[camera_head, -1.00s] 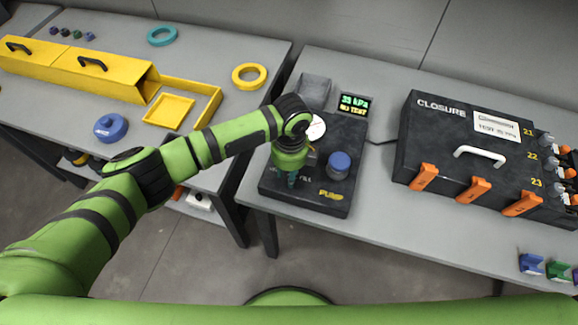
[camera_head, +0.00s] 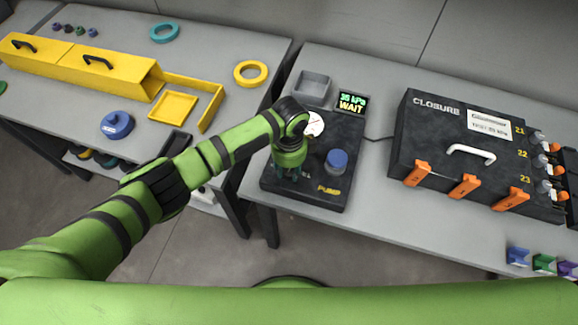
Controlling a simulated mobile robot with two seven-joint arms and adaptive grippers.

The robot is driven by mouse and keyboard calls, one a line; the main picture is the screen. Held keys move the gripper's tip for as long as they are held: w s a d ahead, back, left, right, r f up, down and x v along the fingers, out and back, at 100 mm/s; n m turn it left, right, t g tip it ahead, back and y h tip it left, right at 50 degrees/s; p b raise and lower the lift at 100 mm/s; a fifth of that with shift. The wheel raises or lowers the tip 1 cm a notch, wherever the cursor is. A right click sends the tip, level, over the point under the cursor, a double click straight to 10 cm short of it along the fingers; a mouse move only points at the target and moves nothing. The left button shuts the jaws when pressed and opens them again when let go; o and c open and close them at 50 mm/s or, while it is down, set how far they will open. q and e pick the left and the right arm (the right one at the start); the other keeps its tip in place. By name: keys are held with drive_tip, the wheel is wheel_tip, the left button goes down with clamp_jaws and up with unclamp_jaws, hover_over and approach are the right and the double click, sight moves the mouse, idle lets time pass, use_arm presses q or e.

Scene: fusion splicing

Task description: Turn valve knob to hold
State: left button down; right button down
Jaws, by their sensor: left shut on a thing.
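The black pump unit (camera_head: 345,130) lies on the right-hand table, with yellow "PUMP" lettering on its front. My left gripper (camera_head: 288,174) points down onto the left part of its top and is shut on the valve knob, which the gripper hides. Which mark the knob points to cannot be seen. A blue round button (camera_head: 336,161) stands on the pump to the right of the gripper. A white dial gauge (camera_head: 315,124) is partly covered by my wrist. The small display (camera_head: 351,103) reads 35 kPa and WAIT. My right gripper is not in view.
The black closure box (camera_head: 425,135) with orange latches stands to the right of the pump. A grey open tray (camera_head: 313,88) sits behind the pump.

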sight(289, 170)
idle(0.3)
use_arm(q)
drive_tip(key=c, duration=0.9)
unclamp_jaws()
drive_tip(key=shift+a, duration=0.1)
drive_tip(key=shift+r, duration=0.2)
wheel_tip(289, 170, up, 12)
drive_tip(key=shift+w+f, duration=0.2)
drive_tip(key=shift+w, duration=0.05)
drive_tip(key=shift+s+f, duration=0.1)
